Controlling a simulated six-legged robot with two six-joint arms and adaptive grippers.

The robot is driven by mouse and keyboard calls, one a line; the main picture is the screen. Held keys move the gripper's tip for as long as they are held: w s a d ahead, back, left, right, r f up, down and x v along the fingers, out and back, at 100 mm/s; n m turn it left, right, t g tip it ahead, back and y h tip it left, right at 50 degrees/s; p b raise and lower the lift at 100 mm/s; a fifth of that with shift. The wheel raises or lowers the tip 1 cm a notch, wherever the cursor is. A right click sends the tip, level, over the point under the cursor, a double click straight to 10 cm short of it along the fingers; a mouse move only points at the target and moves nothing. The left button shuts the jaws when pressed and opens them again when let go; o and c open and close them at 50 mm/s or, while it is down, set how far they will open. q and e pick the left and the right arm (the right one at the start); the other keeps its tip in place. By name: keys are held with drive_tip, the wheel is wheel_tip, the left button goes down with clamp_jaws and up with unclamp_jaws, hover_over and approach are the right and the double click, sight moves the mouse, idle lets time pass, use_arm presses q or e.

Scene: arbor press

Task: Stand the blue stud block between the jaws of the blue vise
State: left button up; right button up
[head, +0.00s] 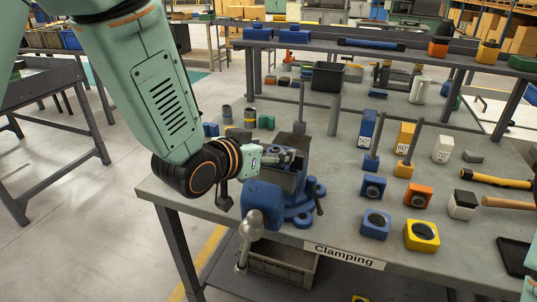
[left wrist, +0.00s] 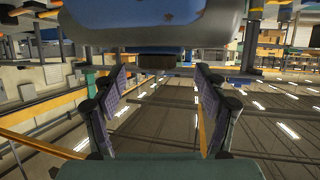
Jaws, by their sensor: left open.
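The blue vise (head: 262,200) is fixed at the table's front left edge. Its dark jaw area is partly hidden by my left gripper (head: 286,156), so I cannot tell what is between the jaws. My left gripper is just above the vise, open, with nothing between its fingers. In the left wrist view its two fingers (left wrist: 158,108) stand apart, and a large blue body, probably the vise (left wrist: 150,22), fills the top. A blue block with an upright grey stud (head: 371,162), apparently the blue stud block, stands right of the vise. My right gripper is out of view.
An orange stud block (head: 404,169) stands beside the blue one. Bored blocks in blue (head: 376,224), orange (head: 418,196) and yellow (head: 421,236) sit in front. Grey posts (head: 334,116) rise behind the vise.

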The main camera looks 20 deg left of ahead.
use_arm(q)
wheel_tip(320, 180, up, 9)
idle(0.3)
